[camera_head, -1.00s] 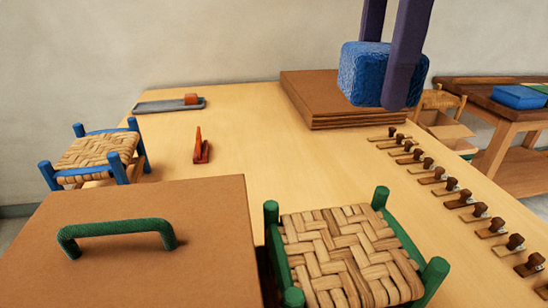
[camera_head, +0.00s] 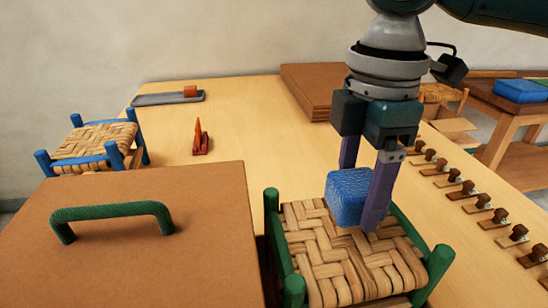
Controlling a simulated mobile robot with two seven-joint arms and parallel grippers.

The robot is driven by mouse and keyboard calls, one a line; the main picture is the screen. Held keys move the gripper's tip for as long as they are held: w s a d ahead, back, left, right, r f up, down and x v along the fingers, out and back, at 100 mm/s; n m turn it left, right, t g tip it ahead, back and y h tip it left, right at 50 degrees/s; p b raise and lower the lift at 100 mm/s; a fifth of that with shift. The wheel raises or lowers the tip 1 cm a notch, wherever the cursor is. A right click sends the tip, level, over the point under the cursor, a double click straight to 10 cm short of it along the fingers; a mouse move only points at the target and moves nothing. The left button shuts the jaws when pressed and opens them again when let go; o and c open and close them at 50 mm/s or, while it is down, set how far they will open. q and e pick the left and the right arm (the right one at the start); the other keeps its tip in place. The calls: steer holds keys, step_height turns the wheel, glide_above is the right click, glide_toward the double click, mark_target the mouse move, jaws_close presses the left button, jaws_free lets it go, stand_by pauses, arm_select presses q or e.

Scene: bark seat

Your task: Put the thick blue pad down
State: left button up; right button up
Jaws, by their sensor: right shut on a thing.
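The thick blue pad (camera_head: 346,197) is a textured blue block. My right gripper (camera_head: 360,212) comes down from the top right and is shut on the pad, one purple finger on each side. The pad is over the back part of the woven seat of the green-posted stool (camera_head: 330,258). Whether its underside touches the weave, I cannot tell. My left gripper is not in view.
A brown board with a green handle (camera_head: 115,210) fills the front left. A blue stool (camera_head: 95,143), a red piece (camera_head: 200,140) and a grey tray (camera_head: 168,98) stand behind it. Brown sheets (camera_head: 306,92) lie at the back. Several clips (camera_head: 483,202) line the right edge.

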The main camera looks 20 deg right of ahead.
mark_target(353, 213)
steer(key=shift+f, duration=1.8)
steer(key=shift+f, duration=0.1)
steer(key=o, duration=1.2)
steer(key=shift+o, duration=0.2)
step_height(353, 213, up, 12)
steer(key=shift+r, duration=0.15)
